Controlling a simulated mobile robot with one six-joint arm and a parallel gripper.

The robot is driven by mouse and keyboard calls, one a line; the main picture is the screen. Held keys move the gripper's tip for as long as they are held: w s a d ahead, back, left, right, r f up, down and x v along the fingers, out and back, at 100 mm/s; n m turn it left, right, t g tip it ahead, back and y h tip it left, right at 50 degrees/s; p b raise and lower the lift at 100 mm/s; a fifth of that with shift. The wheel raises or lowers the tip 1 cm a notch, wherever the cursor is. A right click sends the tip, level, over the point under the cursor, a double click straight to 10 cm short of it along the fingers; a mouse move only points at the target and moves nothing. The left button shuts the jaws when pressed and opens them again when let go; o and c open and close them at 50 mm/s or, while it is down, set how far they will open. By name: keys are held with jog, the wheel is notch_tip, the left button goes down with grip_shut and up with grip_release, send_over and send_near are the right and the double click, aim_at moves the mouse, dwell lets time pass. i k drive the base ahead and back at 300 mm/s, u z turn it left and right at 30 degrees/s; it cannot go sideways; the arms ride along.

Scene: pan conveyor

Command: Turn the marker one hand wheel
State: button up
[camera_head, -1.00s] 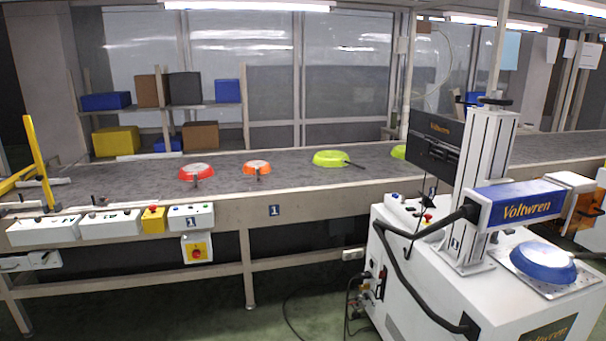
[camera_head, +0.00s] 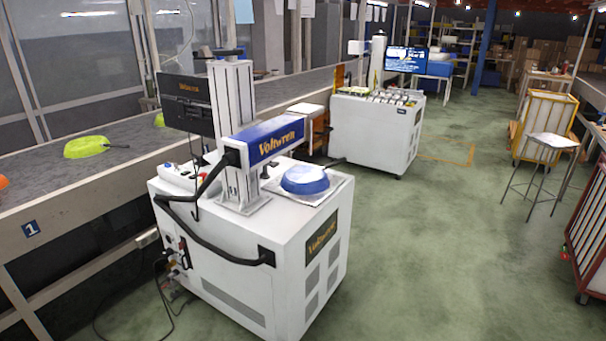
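A white marking machine with a blue "Voltwren" arm (camera_head: 268,141) stands in the left half of the view, beside the conveyor. Its upright column (camera_head: 232,125) rises from the cabinet (camera_head: 270,235). A dark hand wheel (camera_head: 228,53) appears to sit on top of the column, small and seen nearly edge-on. A blue pan (camera_head: 305,180) lies on the machine's plate under the arm's end. A black monitor (camera_head: 187,101) stands to the left of the column. My gripper is not in view.
The conveyor (camera_head: 70,195) runs along the left with lime pans (camera_head: 86,147) on it. A second white machine (camera_head: 375,130) stands farther back. Green floor (camera_head: 440,250) is open to the right. A stool (camera_head: 545,145), a yellow cart (camera_head: 545,115) and a red-framed cart (camera_head: 590,220) stand at the right.

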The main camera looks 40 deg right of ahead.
aim_at(229, 50)
jog(key=u, duration=0.45)
jog(key=k, duration=0.15)
jog(key=z, duration=2.55)
jog(key=i, duration=0.65)
jog(key=z, duration=0.05)
